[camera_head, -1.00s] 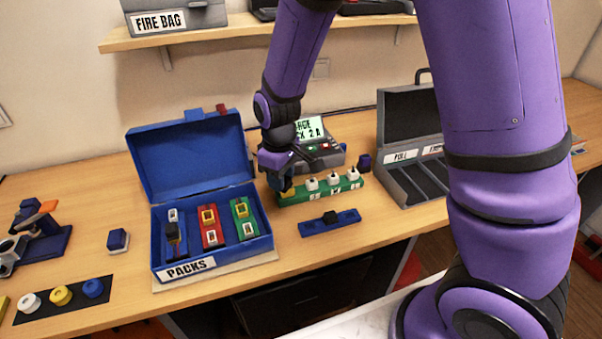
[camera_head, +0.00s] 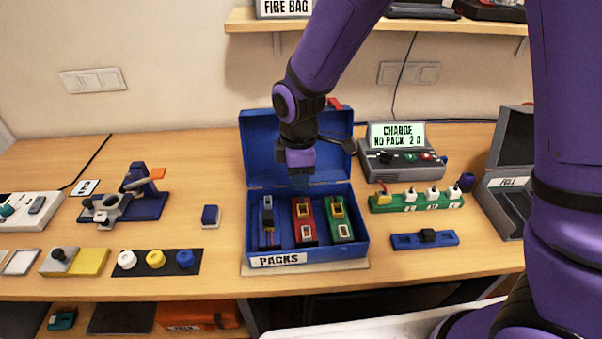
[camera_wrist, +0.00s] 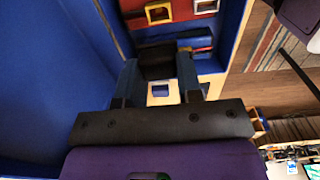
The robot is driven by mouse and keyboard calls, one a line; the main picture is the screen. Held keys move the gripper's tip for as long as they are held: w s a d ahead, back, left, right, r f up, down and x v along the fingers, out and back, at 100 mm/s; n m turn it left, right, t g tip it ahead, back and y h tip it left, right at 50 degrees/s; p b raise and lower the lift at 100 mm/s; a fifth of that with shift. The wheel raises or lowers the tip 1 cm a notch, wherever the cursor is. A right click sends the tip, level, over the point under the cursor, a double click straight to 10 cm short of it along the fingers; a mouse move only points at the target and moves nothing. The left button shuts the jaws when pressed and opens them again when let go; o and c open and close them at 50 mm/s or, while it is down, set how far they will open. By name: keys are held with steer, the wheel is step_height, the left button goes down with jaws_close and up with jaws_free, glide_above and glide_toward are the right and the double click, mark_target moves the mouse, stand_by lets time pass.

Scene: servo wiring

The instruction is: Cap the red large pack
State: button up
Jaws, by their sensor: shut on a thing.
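The red pack (camera_head: 304,221) lies in the middle of the open blue box (camera_head: 362,238), with a yellow-rimmed connector and a white connector facing up. In the wrist view the red pack (camera_wrist: 182,12) shows at the top, partly cut off. My gripper (camera_head: 301,184) is above the back of the box, pointing down, apart from the red pack. In the wrist view its fingers are shut on a small dark piece (camera_wrist: 156,57); I cannot tell exactly what it is. White, yellow (camera_head: 155,259) and blue caps sit on a black strip at the left.
A green pack (camera_head: 339,218) and a dark pack (camera_head: 268,222) flank the red one. The box lid (camera_head: 262,150) stands open behind my gripper. A charger (camera_head: 400,163) reads "NO PACK". A green strip (camera_head: 412,206) and blue holder (camera_head: 408,241) stand at right.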

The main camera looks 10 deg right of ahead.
steer(key=shift+f, duration=2.9)
steer(key=shift+f, duration=1.35)
steer(key=o, duration=1)
steer(key=shift+r, duration=0.1)
step_height(320, 180, up, 11)
steer(key=shift+f, duration=0.2)
steer(key=shift+d, duration=0.1)
